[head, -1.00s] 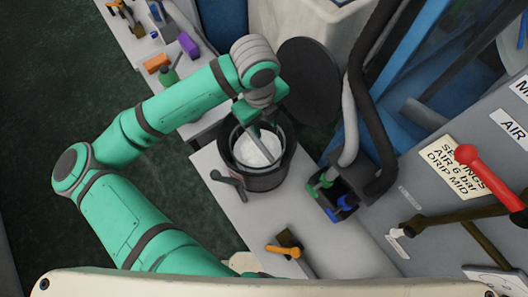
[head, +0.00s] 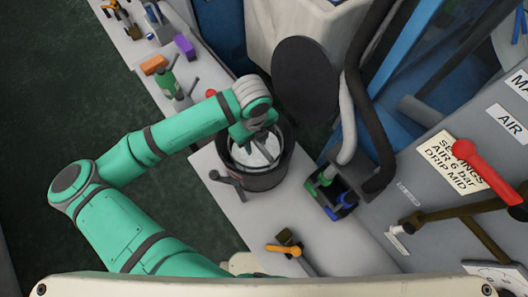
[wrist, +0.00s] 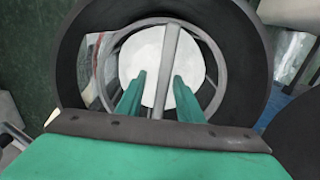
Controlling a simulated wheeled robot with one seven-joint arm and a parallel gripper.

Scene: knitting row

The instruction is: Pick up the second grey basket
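A grey basket (wrist: 211,68) sits inside a round black pot (head: 264,181). Its ring-shaped rim and a straight grey bar (wrist: 168,55) across it show in the wrist view, with a round white surface (wrist: 140,55) under the bar. My gripper (wrist: 159,78) is over the pot's mouth, with its two green fingers apart, one on each side of the bar. Whether the fingers touch the bar cannot be told. In the head view my gripper (head: 262,139) partly covers the basket. I see no second basket clearly.
A black round disc (head: 304,80) stands close behind the pot. A grey lever-like part (head: 228,182) is at its left. A box with green and blue fittings (head: 332,192) and hoses (head: 350,125) is at the right. An orange-handled valve (head: 284,249) is in front.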

